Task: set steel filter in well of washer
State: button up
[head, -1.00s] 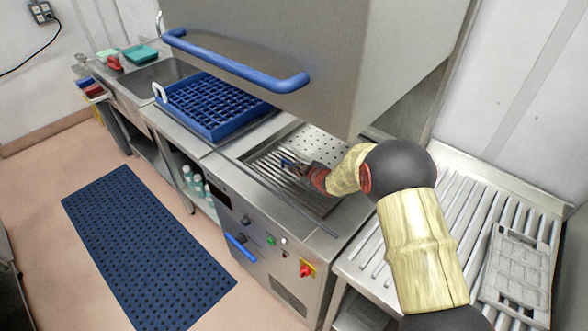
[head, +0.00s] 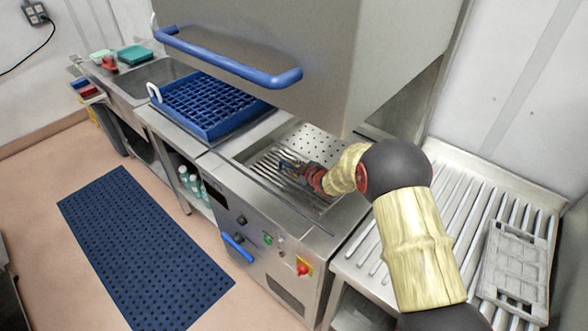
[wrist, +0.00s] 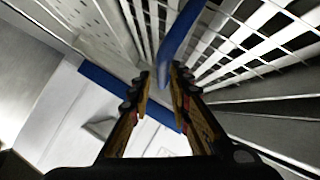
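The washer (head: 280,222) stands in the middle of the head view, its hood raised over a steel well. In the well are a slatted part and a perforated steel plate (head: 319,143); I cannot tell which is the steel filter. My gripper (head: 288,165) reaches into the well from the right, low over the slats, with a small blue piece at its fingertips. In the wrist view, my fingertips (wrist: 161,76) stand slightly apart. A blue bar (wrist: 180,30) ends at or between them; contact is unclear. Pale slatted and perforated parts lie around it.
The raised hood with its blue handle (head: 225,66) hangs close above the well. A blue rack (head: 206,105) stands on the left counter. A grey slotted tray (head: 514,262) lies on the ribbed right counter. A blue mat (head: 145,245) covers the floor in front.

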jog(key=shift+o, duration=0.4)
jog(key=shift+r, duration=0.1)
jog(key=shift+r+p, duration=0.3)
jog(key=shift+p, duration=0.05)
jog(key=s+d+r+m+h+p, duration=0.1)
jog(key=s+d+r+m+h, duration=0.25)
jog(key=s+d+r, duration=0.8)
jog(key=s+d+r+m+h+p, duration=0.1)
jog(key=s+d+r+m+h, duration=0.25)
jog(key=s+d+r, duration=0.8)
jog(key=s+r+m+g, duration=0.2)
jog(key=s+r+m, duration=0.1)
jog(key=s, duration=1.1)
jog(key=s+r+m+g, duration=0.2)
jog(key=s+r+m, duration=0.1)
jog(key=s, duration=1.1)
jog(key=shift+r+m+g+y, duration=0.3)
jog(key=shift+m, duration=0.2)
